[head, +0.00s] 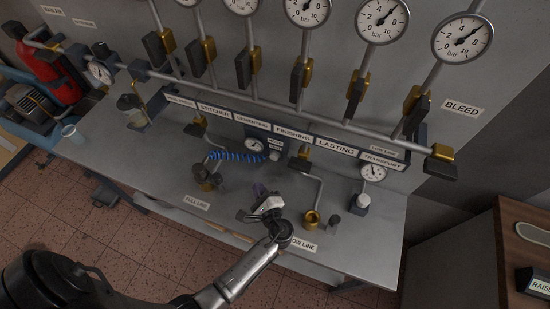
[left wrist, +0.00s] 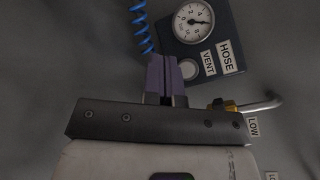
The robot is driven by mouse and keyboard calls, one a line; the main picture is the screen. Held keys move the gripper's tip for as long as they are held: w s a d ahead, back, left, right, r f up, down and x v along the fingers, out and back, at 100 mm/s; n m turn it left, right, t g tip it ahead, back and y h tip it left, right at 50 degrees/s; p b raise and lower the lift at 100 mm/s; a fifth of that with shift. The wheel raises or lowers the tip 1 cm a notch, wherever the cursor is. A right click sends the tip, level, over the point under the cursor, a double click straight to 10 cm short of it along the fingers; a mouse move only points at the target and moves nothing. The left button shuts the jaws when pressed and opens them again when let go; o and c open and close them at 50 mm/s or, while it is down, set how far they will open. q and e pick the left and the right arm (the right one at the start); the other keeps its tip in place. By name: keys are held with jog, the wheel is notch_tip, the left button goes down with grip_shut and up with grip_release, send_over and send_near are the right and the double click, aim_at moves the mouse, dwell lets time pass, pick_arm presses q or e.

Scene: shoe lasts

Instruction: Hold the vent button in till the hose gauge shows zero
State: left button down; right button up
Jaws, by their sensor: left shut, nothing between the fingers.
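The hose gauge (left wrist: 193,20) is a white dial on a dark blue box (left wrist: 217,60) labelled HOSE; its needle points to the right, clearly off zero. It also shows in the head view (head: 254,144). The vent button (left wrist: 188,68) is a pale round button below the dial, beside the VENT label, and shows small in the head view (head: 275,155). My left gripper (head: 268,195) is over the bench in front of the box. In the left wrist view its shut, empty fingers (left wrist: 162,62) appear just left of the button; I cannot tell any contact. My right gripper is not in view.
A coiled blue hose (head: 237,156) lies left of the box. A brass fitting (head: 311,219) and a bent pipe stand to the right, near a second small gauge (head: 373,172). Pipes, valves and large gauges fill the panel behind. The front bench top (head: 350,250) is fairly clear.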

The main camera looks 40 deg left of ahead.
aim_at(274, 157)
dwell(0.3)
pick_arm(q)
jog(key=shift+w, duration=0.1)
jog(key=w+a+b, duration=0.2)
jog(key=w+b, duration=0.1)
jog(key=w, duration=0.5)
jog(key=shift+a+b, duration=0.25)
jog(key=shift+b, duration=0.1)
jog(key=shift+w, duration=0.1)
dwell(0.3)
dwell(0.8)
dwell(0.7)
jog(key=shift+w, duration=0.15)
